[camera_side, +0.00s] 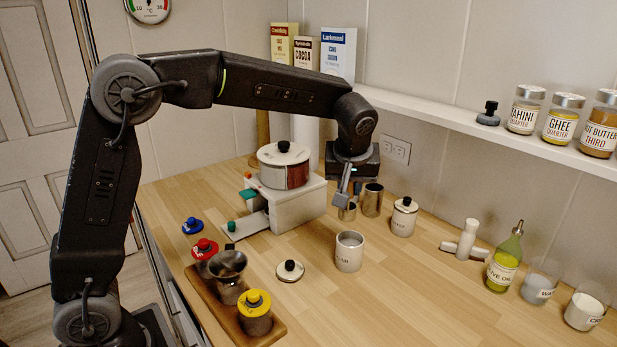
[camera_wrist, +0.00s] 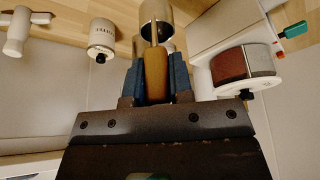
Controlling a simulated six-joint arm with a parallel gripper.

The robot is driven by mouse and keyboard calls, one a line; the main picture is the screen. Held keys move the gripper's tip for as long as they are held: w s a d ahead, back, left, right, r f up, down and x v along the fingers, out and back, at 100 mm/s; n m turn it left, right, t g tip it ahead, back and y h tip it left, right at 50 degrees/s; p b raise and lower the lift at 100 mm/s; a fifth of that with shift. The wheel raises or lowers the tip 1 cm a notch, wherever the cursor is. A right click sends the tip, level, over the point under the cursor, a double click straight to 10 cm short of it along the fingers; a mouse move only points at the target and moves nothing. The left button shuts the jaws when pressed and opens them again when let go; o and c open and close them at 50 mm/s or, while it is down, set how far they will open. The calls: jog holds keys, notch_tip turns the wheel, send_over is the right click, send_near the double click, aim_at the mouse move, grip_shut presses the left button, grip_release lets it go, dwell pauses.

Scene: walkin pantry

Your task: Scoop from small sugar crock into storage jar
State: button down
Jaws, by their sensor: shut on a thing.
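My gripper (camera_side: 349,188) is shut on the wooden handle of a scoop, above the counter at the foot of the wall. In the wrist view the handle (camera_wrist: 156,75) stands between the fingers, with a metal cup (camera_wrist: 156,14) beyond it. The scoop's cup (camera_side: 347,211) hangs behind and above an open white crock (camera_side: 349,254), apart from it; its label is too small to read surely. A black-knobbed lid (camera_side: 290,271) lies left of the crock. A glass jar (camera_side: 229,293) with a dark funnel (camera_side: 229,264) in its mouth stands on a wooden tray. The scoop's contents are hidden.
A red-lidded jar (camera_side: 204,252) and yellow-lidded jar (camera_side: 255,312) flank the funnel. A metal canister (camera_side: 372,200) and lidded white crock (camera_side: 403,217) stand near my gripper. A pot (camera_side: 284,169) sits on a white scale (camera_side: 297,208). Bottle and glasses stand right; front counter is clear.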

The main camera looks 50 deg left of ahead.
aim_at(352, 217)
jog(key=shift+w+d+f, duration=0.1)
jog(key=shift+w+d, duration=0.15)
jog(key=shift+d, duration=0.3)
jog(key=shift+f, duration=3.9)
jog(key=shift+f, duration=0.3)
jog(key=shift+r, duration=0.1)
jog(key=shift+r, duration=3.2)
